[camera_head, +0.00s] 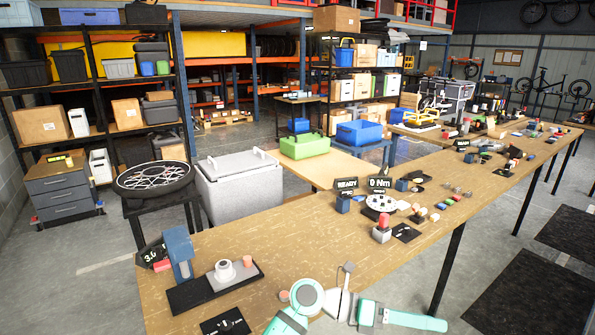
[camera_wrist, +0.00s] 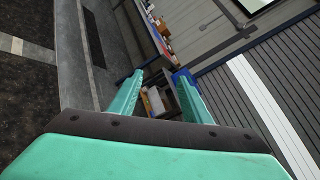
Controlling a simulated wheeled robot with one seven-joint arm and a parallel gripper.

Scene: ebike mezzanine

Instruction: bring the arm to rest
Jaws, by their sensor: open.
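My gripper (camera_wrist: 161,82) is open in the wrist view, its two teal fingers apart. Nothing shows clasped between them; only distant shelving and boxes appear through the gap. The wrist view is tilted, with dark floor on the left and a grey slatted surface on the right. In the head view, teal and white links of my arm (camera_head: 404,319) lie low across the bottom, in front of the near edge of the long wooden workbench (camera_head: 285,235). I cannot make out the fingers in the head view.
A dark fixture with a white round part (camera_head: 225,271) stands on the bench close beyond my arm. A red-topped block (camera_head: 382,229) and several small parts lie farther along. A spoked wheel (camera_head: 153,176) rests on a stand at left. Open floor (camera_head: 470,262) lies right of the bench.

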